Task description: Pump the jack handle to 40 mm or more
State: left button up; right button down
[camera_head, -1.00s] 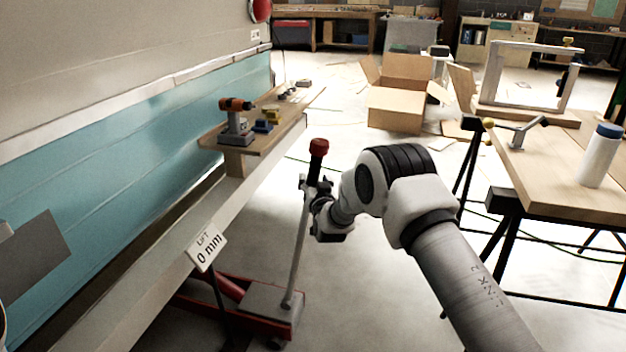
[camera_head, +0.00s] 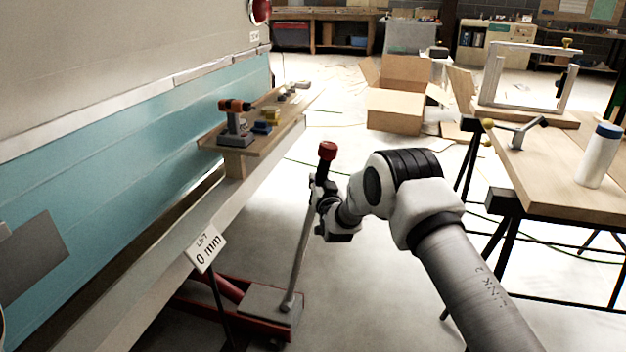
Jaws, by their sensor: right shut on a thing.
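The red floor jack (camera_head: 262,306) stands low on the floor beside the camper's sill. Its grey handle (camera_head: 302,255) rises from the jack, tilted a little to the right, with a red knob (camera_head: 327,150) on top. My right gripper (camera_head: 318,196) is shut on the handle's upper part, just below the knob. The lift sign (camera_head: 205,247) on a thin post reads 0 mm. My left gripper is not in view.
A wooden shelf (camera_head: 262,140) with a drill (camera_head: 236,122) and small items runs along the teal camper side. A workbench (camera_head: 550,165) with a white bottle (camera_head: 598,157) stands right. A cardboard box (camera_head: 396,108) lies behind.

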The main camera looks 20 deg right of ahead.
jog(key=s+d+f+m+t+b, duration=0.1)
jog(key=s+d+f+m+b, duration=0.2)
jog(key=s+d+f, duration=0.3)
jog(key=s+d+f+m+t+h+b, duration=0.1)
jog(key=s+d+f+m+b, duration=0.2)
jog(key=s+d+f, duration=0.3)
jog(key=s+d, duration=0.4)
jog(key=d, duration=0.3)
jog(key=shift+s+d+f+h+b, duration=0.25)
jog(key=shift+s+f+h+b, duration=0.05)
jog(key=shift+f+b, duration=0.1)
jog(key=shift+f, duration=0.15)
jog(key=c, duration=0.9)
grip_release()
jog(key=shift+s+d, duration=0.1)
jog(key=shift+c, duration=0.2)
jog(key=shift+o, duration=0.9)
jog(key=shift+s+d+f, duration=0.1)
jog(key=shift+d, duration=0.15)
jog(key=shift+a, duration=0.15)
jog(key=v, duration=1.1)
jog(key=shift+s+a, duration=0.2)
jog(key=shift+s, duration=0.15)
